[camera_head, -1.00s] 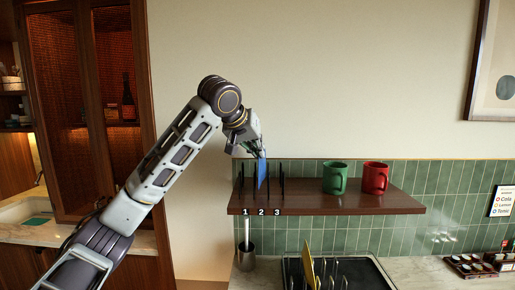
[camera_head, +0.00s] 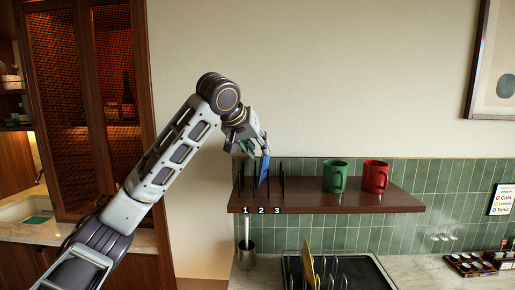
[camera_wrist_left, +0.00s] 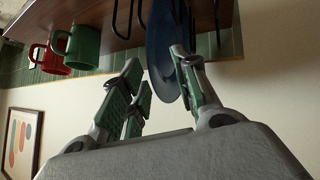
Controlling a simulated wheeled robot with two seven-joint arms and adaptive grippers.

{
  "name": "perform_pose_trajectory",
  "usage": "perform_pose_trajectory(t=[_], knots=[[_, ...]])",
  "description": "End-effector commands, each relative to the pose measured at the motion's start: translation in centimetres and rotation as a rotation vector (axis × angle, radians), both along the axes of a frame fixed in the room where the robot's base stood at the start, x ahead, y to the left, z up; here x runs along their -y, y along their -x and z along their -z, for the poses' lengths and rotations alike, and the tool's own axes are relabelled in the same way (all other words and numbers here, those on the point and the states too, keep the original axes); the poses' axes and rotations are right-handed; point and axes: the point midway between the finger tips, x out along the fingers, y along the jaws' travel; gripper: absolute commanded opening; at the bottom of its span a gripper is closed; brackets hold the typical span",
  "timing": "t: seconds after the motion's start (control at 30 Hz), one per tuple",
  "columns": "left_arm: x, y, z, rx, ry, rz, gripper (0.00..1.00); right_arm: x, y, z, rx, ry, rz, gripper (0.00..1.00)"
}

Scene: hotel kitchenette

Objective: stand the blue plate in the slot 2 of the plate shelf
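The blue plate (camera_head: 264,169) stands on edge in the slot marked 2 of the plate shelf (camera_head: 330,203), between thin black dividers, leaning slightly. My left gripper (camera_head: 254,146) is at the top of the plate. Its fingers (camera_wrist_left: 155,72) are spread apart, with the plate between them, close to the finger on the right of the wrist picture. Whether that finger touches it I cannot tell. My right gripper is not in view.
A green mug (camera_head: 335,177) and a red mug (camera_head: 375,177) stand on the shelf to the right of the slots.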

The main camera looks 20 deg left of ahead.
Motion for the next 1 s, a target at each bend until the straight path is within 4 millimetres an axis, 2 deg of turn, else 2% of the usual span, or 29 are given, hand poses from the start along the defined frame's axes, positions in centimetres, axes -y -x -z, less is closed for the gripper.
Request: perform_pose_trajectory(t=[0.7, 1.0], knots=[[-1.4, 6.9, -6.3, 0.004, 0.001, 0.000, 0.30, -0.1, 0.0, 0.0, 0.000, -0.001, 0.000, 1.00], [-1.7, 8.3, -7.5, 0.002, 0.001, 0.000, 0.30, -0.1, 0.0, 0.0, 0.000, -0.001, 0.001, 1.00]])
